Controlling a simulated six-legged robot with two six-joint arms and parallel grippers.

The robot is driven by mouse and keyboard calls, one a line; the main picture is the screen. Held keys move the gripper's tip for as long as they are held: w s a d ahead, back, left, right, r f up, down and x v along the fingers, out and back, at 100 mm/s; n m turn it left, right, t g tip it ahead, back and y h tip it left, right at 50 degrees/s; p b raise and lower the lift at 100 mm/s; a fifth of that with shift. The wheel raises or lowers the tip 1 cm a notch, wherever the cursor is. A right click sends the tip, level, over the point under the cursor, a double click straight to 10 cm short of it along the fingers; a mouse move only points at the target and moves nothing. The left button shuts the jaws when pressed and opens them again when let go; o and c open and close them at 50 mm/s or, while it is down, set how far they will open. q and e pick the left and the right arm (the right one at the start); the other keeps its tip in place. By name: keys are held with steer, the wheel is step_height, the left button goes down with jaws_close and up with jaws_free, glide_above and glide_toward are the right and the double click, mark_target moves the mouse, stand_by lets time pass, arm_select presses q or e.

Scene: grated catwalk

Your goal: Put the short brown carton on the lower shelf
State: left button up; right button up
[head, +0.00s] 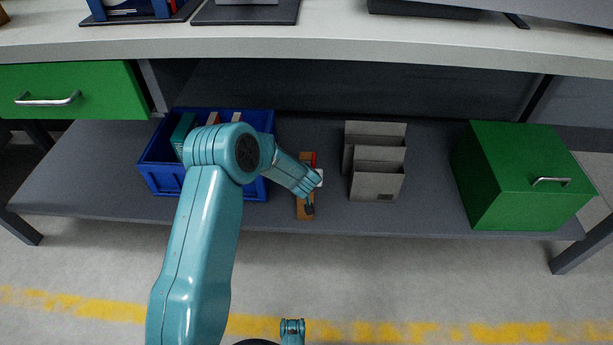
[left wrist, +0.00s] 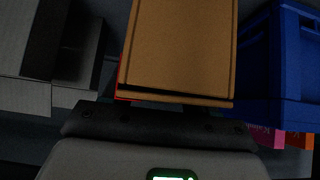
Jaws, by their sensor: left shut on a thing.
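The short brown carton (head: 303,214) is at the lower shelf (head: 425,205), between a blue crate and a grey divided holder. My left arm reaches over it and hides its middle. My left gripper (head: 309,207) is shut on the carton; only a small dark part shows in the head view. In the left wrist view the brown carton (left wrist: 182,48) stands out directly beyond the dark gripper. A red edge shows along its lower left side. I cannot tell whether the carton touches the shelf.
The blue crate (head: 160,179) holds several boxes, left of the carton. The grey holder (head: 377,187) stands close on the right. A green box with a handle (head: 520,180) is farther right, with bare shelf between. The worktop (head: 330,43) overhangs the shelf; a green drawer (head: 75,92) hangs left.

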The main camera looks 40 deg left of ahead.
arm_select(q)
steer(key=shift+f+b, duration=0.15)
steer(key=shift+b, duration=0.3)
arm_select(e)
steer(key=shift+w+f, duration=0.25)
steer(key=shift+f, duration=0.15)
arm_select(q)
steer(key=o, duration=1.5)
arm_select(e)
steer(key=shift+r, duration=0.1)
arm_select(q)
steer(key=shift+p+v, duration=1.25)
steer(key=shift+v, duration=4.95)
arm_select(e)
steer(key=shift+s+a+r, duration=0.1)
steer(key=shift+s+r, duration=0.75)
steer(key=shift+r, duration=0.3)
arm_select(q)
steer(key=shift+a, duration=0.1)
